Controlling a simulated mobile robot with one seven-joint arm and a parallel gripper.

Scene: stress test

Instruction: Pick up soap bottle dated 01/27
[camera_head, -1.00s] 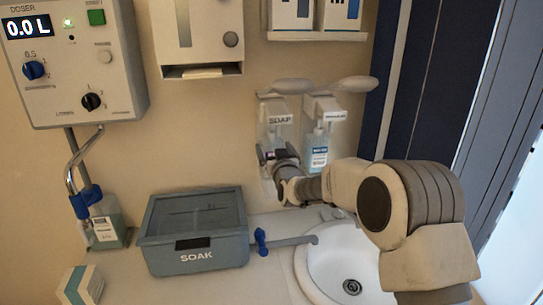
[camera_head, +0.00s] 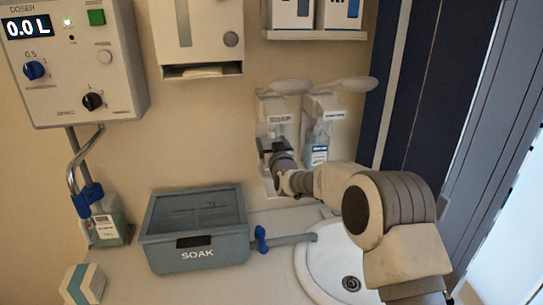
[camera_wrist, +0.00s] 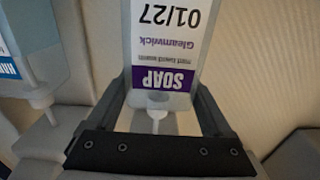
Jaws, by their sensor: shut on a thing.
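The soap bottle (camera_wrist: 168,45) fills the top middle of the wrist view. It appears upside down there, with a white label reading 01/27, Gleamwick and a purple SOAP band. My gripper (camera_wrist: 160,85) has one finger on each side of the bottle and is shut on it. In the head view my gripper (camera_head: 270,150) is at the left wall dispenser (camera_head: 273,108), under its SOAP sign, and hides most of the bottle. I cannot tell from there whether the bottle is clear of the holder.
A second dispenser bottle (camera_head: 317,148) with a blue label hangs close on the right; its edge shows in the wrist view (camera_wrist: 10,65). Below are a sink (camera_head: 325,262) and a grey SOAK bin (camera_head: 197,258). A dosing unit (camera_head: 75,60) is at upper left.

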